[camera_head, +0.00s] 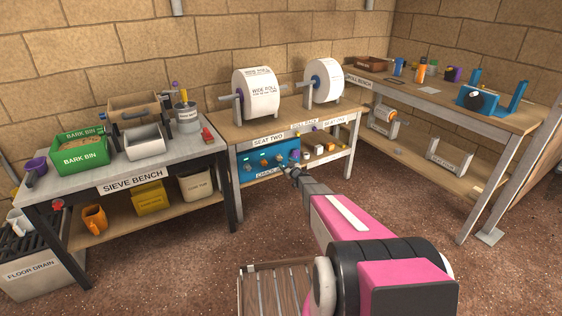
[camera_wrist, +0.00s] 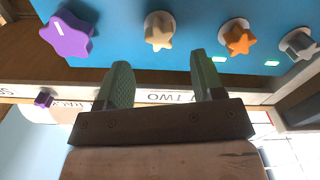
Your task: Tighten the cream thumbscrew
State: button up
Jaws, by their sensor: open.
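The cream thumbscrew (camera_wrist: 159,30) is a star-shaped knob on a round collar on the blue panel (camera_wrist: 110,22). In the wrist view it stands between a purple star knob (camera_wrist: 68,35) and an orange one (camera_wrist: 238,39). My gripper (camera_wrist: 163,72) is open and empty, its two green-grey fingers apart. The cream knob lies beyond the fingertips, roughly in line with the gap, and neither finger appears to touch it. In the head view my gripper (camera_head: 291,171) is in front of the blue panel (camera_head: 262,174) under the middle bench; the knobs there are very small.
A grey star knob (camera_wrist: 299,44) is beyond the orange one. The bench edge labelled SEAT TWO (camera_head: 268,139) runs above the panel. Small items (camera_head: 318,150) stand on the shelf to the right. Open floor (camera_head: 400,225) lies in front.

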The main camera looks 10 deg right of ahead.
aim_at(281, 159)
jog(key=shift+x, duration=1)
jog(key=n, duration=1.2)
jog(key=shift+w, duration=0.15)
jog(key=shift+x, duration=1.85)
jog(key=shift+a, duration=0.1)
